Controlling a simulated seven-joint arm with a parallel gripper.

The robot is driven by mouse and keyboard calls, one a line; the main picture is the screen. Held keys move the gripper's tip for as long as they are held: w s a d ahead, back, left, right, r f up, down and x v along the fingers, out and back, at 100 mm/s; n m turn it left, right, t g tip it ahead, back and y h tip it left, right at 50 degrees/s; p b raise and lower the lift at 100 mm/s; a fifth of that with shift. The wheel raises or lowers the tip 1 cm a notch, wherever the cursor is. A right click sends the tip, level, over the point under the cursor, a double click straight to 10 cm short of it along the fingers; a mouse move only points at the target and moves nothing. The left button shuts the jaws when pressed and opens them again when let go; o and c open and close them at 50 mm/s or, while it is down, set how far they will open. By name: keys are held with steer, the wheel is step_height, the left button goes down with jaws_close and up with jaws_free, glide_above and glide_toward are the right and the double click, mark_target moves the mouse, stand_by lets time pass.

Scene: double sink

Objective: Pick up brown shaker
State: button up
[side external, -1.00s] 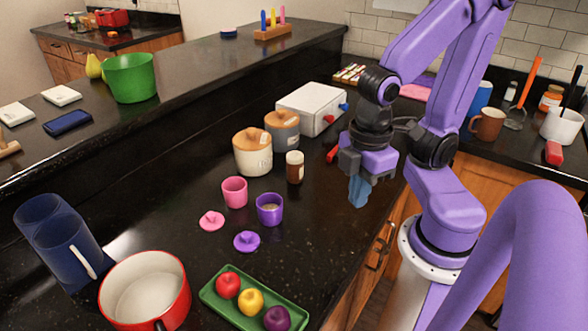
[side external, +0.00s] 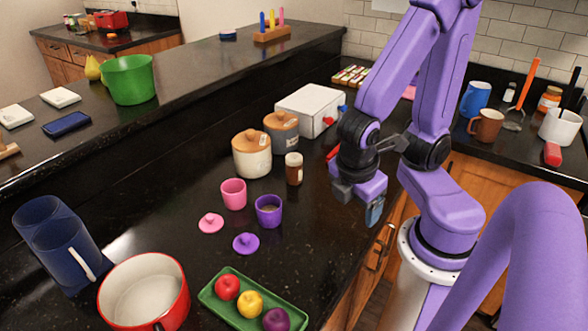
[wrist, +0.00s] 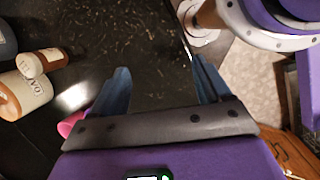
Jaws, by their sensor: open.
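The brown shaker (side external: 293,170), a small brown jar with a white cap, stands upright on the black counter, just right of the cream canister. In the wrist view the shaker (wrist: 52,59) shows at the left edge, outside the space between my fingers. My gripper (side external: 358,203) is to the right of the shaker, above the counter near its front edge. My gripper (wrist: 160,68) is open, with its two blue fingers apart and only bare dark counter between them.
The cream canister (side external: 251,158) and grey canister (side external: 281,131) stand close behind and left of the shaker. A pink cup (side external: 233,194) and a purple cup (side external: 268,211) are in front. A white box (side external: 308,110) is behind. The counter between shaker and gripper is clear.

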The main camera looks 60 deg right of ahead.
mark_target(295, 168)
steer(key=w+d+f+n+t+h, duration=0.1)
steer(key=h, duration=0.1)
steer(key=w+d+f+n+t+h, duration=0.1)
steer(key=n+h, duration=0.1)
steer(key=w+d+f+n+t+h, duration=0.1)
steer(key=f+h, duration=0.1)
steer(key=shift+d+f+n+t, duration=0.1)
steer(key=shift+n+t, duration=0.3)
steer(key=w+n+t, duration=0.1)
steer(key=n+t, duration=0.1)
steer(key=w+f+n+t+h, duration=0.1)
steer(key=w+n+t, duration=0.1)
steer(key=t, duration=0.1)
steer(key=w+n+t+h, duration=0.1)
steer(key=n+t, duration=0.1)
steer(key=shift+w+f+n+t, duration=0.3)
steer(key=shift+w, duration=0.05)
steer(key=n+t, duration=0.1)
steer(key=w+n+t, duration=0.1)
steer(key=a+n+t+y, duration=0.1)
steer(key=shift+w+a+f, duration=0.1)
steer(key=shift+w+f, duration=0.25)
steer(key=shift+n, duration=0.3)
steer(key=x, duration=1.2)
steer(key=shift+w, duration=0.1)
steer(key=shift+d+x, duration=0.2)
steer(key=shift+x, duration=2.45)
steer(key=shift+r, duration=0.1)
steer(key=c, duration=1.1)
